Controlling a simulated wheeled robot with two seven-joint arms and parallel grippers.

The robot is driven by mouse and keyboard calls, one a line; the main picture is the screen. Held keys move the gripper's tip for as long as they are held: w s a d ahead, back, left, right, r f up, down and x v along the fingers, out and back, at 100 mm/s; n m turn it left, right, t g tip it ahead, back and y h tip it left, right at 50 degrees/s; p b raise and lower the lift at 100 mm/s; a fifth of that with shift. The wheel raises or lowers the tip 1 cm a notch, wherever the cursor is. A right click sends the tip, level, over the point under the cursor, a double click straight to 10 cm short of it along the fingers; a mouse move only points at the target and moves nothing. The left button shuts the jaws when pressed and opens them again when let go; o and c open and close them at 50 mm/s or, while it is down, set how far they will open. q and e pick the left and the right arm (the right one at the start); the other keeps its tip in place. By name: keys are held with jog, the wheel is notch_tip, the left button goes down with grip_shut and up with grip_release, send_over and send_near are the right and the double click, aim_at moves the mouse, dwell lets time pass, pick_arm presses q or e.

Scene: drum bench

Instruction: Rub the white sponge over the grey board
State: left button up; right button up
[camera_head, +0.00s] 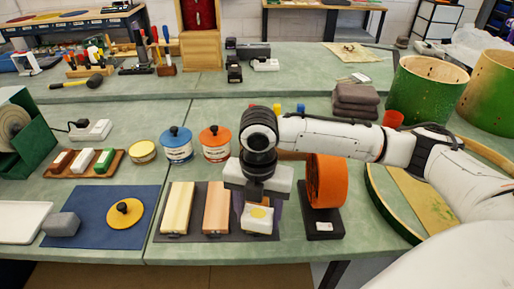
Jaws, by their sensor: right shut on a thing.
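My right gripper (258,200) points down over the middle of the bench. It is shut on a white block with a yellow patch (258,219), which looks like the white sponge. The sponge is just below the jaws, over the right part of a dark grey board (196,212). Two pale wooden blocks (177,207) (216,207) lie on that board to the left of the sponge. My wrist hides what is right behind the sponge, and I cannot tell whether the sponge touches the surface below. My left gripper is not in view.
An orange ring on a black stand (327,183) stands close right of the gripper. Blue and orange lidded tins (177,146) (215,145) stand behind. A blue mat (90,205) with a grey block (62,224) and a yellow disc (125,213) lies left. Green drum shells (424,92) stand at right.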

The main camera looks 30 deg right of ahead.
jog(key=shift+s+a, duration=0.4)
jog(key=shift+s, duration=0.2)
jog(key=shift+d+r, duration=0.1)
jog(key=shift+r, duration=3.95)
